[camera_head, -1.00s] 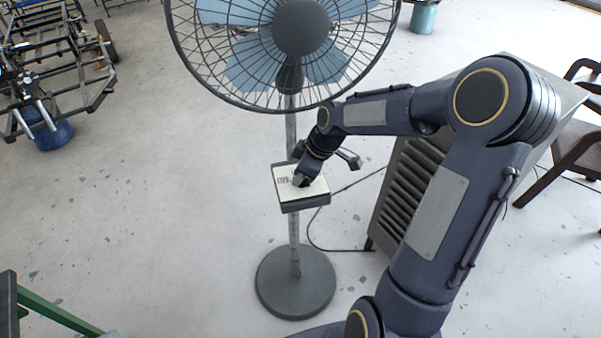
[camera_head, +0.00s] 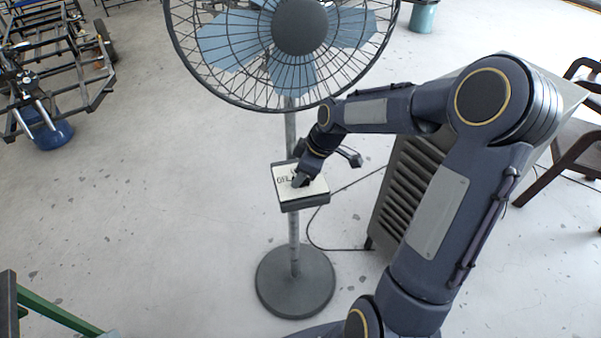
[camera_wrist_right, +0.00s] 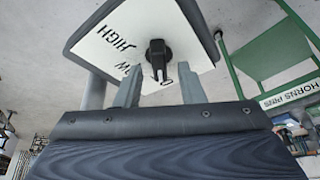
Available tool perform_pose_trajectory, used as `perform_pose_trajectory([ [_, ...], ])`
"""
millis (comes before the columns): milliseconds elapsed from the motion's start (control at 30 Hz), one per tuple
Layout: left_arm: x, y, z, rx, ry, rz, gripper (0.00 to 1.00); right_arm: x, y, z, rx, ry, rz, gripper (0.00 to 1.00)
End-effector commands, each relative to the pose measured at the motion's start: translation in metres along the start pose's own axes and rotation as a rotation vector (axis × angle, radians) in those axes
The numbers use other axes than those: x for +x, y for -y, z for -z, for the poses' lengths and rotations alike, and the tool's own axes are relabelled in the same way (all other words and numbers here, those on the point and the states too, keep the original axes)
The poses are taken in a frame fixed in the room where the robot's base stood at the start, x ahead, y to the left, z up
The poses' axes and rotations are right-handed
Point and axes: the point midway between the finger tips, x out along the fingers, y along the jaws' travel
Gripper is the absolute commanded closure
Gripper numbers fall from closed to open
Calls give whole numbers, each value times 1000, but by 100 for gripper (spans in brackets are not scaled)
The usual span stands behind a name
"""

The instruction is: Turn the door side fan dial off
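The pedestal fan (camera_head: 300,28) stands in the middle of the head view, with a control box (camera_head: 303,203) on its pole. The box has a white top face with an OFF label (camera_head: 283,181) showing. My right gripper (camera_head: 300,181) is at this face and hides the dial there. In the right wrist view the black dial (camera_wrist_right: 158,53) sits on the white face (camera_wrist_right: 102,50) near HIGH and LOW labels. The right gripper's two fingers (camera_wrist_right: 160,70) are apart, one on each side of the dial's lower end; contact is unclear. My left gripper is out of view.
A grey louvred cabinet (camera_head: 410,185) stands right of the fan, near my right arm. A dark cable (camera_head: 345,250) runs on the floor. The fan's round base (camera_head: 295,295) is below.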

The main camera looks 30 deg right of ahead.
Motion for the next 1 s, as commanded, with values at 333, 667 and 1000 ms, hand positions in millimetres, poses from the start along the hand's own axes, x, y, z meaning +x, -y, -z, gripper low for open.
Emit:
perform_pose_trajectory([
  [333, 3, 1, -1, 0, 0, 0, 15, -56, -1, 0, 0, -2, -6, 65],
  [667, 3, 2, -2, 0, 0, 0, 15, -75, 0, 0, 1, -1, -1, 65],
  [1000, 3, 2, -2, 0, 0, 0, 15, -74, 0, 0, 1, -1, -1, 65],
])
